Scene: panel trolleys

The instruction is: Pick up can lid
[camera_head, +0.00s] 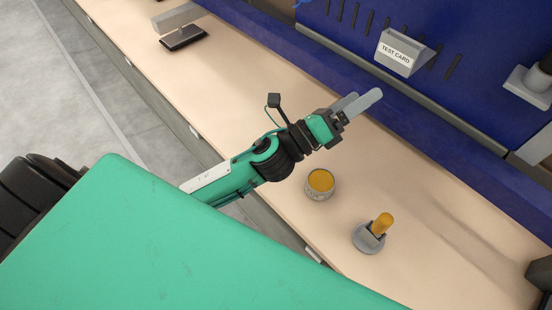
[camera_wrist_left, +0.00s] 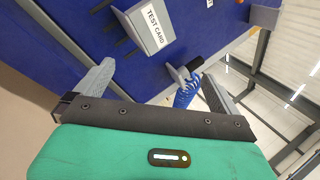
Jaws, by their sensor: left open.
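A short round grey can (camera_head: 319,194) stands on the bench in the head view. Its round orange-yellow top (camera_head: 320,180) faces up; I cannot tell whether this is a lid or the contents. My left gripper (camera_head: 357,103) is open and empty, above the bench and beyond the can toward the blue panel. Its two spread fingers also show in the left wrist view (camera_wrist_left: 158,88). Neither the can nor the round piece shows there. My right gripper is not in view.
A blue panel (camera_head: 340,30) with a grey TEST CARD holder (camera_head: 397,52) rises behind the bench (camera_head: 235,75). A blue coiled cable (camera_wrist_left: 186,92) hangs by the panel. The bench right of the can is mostly clear.

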